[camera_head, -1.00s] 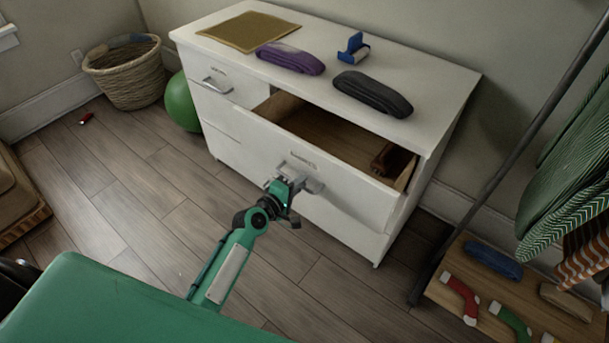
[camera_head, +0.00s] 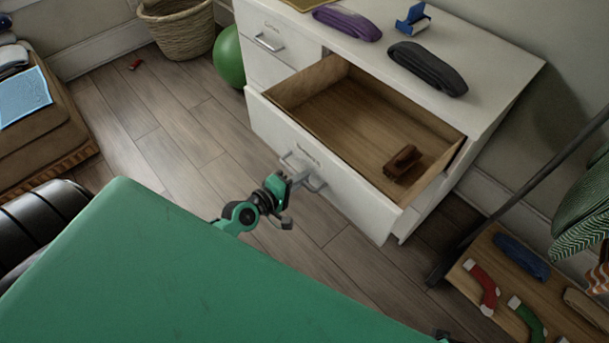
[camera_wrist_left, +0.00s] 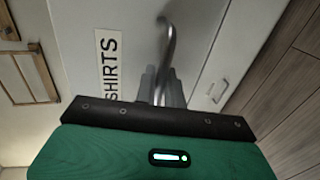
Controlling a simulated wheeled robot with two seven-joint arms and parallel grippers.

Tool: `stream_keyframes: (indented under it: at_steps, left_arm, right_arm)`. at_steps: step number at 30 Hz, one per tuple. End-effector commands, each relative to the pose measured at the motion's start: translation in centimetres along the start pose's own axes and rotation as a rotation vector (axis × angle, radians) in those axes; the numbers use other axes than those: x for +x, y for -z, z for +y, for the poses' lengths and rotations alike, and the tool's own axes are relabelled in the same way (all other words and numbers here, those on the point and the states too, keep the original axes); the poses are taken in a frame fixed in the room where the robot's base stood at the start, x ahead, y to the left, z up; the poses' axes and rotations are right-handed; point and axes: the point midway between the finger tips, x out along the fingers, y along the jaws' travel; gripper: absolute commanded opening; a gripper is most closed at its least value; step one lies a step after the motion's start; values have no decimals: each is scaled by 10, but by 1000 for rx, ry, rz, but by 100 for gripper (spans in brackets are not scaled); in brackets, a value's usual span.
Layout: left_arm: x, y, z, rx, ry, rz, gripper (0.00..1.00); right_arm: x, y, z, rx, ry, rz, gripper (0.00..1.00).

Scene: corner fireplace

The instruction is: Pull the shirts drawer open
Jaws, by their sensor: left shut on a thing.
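The shirts drawer (camera_head: 330,188) is the wide drawer of the white dresser. It stands well out, and its wooden inside (camera_head: 350,122) shows. A small brown object (camera_head: 403,163) lies in it, towards the right end. My left gripper (camera_head: 293,178) is shut on the metal bar handle (camera_head: 314,184) at the drawer's front. The left wrist view shows the handle (camera_wrist_left: 167,50) running between the grey fingers (camera_wrist_left: 161,86), beside the label "SHIRTS" (camera_wrist_left: 109,66).
On the dresser top lie a purple folded cloth (camera_head: 347,24), a dark folded cloth (camera_head: 428,68) and a blue object (camera_head: 412,19). A green ball (camera_head: 229,56) and a wicker basket (camera_head: 178,27) stand left. A low wooden board (camera_head: 500,265) with socks lies right. Floor before the drawer is clear.

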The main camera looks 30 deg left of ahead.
Motion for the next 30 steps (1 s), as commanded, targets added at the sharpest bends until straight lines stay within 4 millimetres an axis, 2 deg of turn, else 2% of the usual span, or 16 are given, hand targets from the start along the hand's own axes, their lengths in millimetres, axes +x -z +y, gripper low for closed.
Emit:
stream_keyframes:
  at_steps: [7, 8, 10, 22, 26, 30]
  left_arm:
    - [0, 0, -1, 0, 1, -1, 0]
    - [0, 0, -1, 0, 1, -1, 13]
    - [0, 0, -1, 0, 1, 0, 25]
    - [-6, 0, -1, 1, 1, 1, 25]
    - [-22, 0, -2, 2, 3, -1, 25]
    - [-47, 0, -2, 2, 4, -2, 25]
  right_arm:
    - [0, -1, 0, 0, 0, -1, 100]
    - [0, -1, 0, 0, 0, -1, 100]
    - [0, -1, 0, 0, 0, -1, 100]
    - [0, -2, 0, 0, 0, -2, 100]
    - [-1, -1, 0, 0, 0, -1, 100]
    - [-5, 1, 0, 0, 1, 5, 100]
